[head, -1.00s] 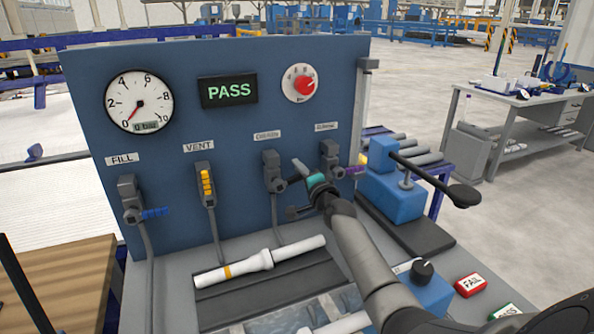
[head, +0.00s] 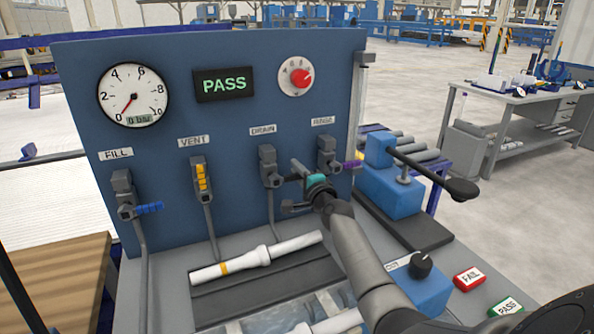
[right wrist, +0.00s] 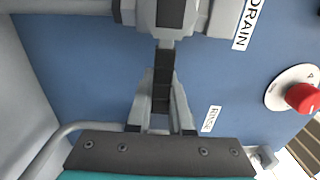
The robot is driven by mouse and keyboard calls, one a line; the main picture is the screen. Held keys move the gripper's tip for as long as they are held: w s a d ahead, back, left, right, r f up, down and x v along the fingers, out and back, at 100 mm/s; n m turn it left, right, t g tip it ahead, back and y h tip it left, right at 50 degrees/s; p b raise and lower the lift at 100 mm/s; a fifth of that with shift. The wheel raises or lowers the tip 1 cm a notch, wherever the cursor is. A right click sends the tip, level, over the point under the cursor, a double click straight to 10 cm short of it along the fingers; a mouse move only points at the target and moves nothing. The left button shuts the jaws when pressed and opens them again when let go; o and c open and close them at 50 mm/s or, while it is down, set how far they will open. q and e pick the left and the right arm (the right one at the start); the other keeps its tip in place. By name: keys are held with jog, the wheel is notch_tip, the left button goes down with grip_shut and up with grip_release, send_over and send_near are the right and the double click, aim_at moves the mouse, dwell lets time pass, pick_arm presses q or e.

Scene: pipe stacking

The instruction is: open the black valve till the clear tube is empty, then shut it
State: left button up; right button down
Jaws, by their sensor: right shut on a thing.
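The drain valve (head: 268,165) is on the blue panel, third from the left, under the DRAIN label. Its black handle (right wrist: 163,75) points sideways to the right, away from the valve body. My right gripper (right wrist: 161,110) is shut on this handle; it also shows in the head view (head: 306,175), just right of the valve. In the head view the gripper hides most of the handle. I cannot make out a clear tube or its level in these views. My left gripper is not in view.
The fill valve (head: 125,195) has a blue handle pointing right, the vent valve (head: 200,178) a yellow upright one. The rinse valve (head: 328,155) sits close right of my gripper. The gauge (head: 132,96) reads 0 bar; the display (head: 224,84) reads PASS. A white pipe (head: 245,262) lies below.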

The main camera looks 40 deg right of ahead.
jog(key=c, duration=0.8)
grip_release()
jog(key=shift+p+v, duration=2.1)
jog(key=shift+v, duration=5.55)
jog(key=shift+a, duration=0.15)
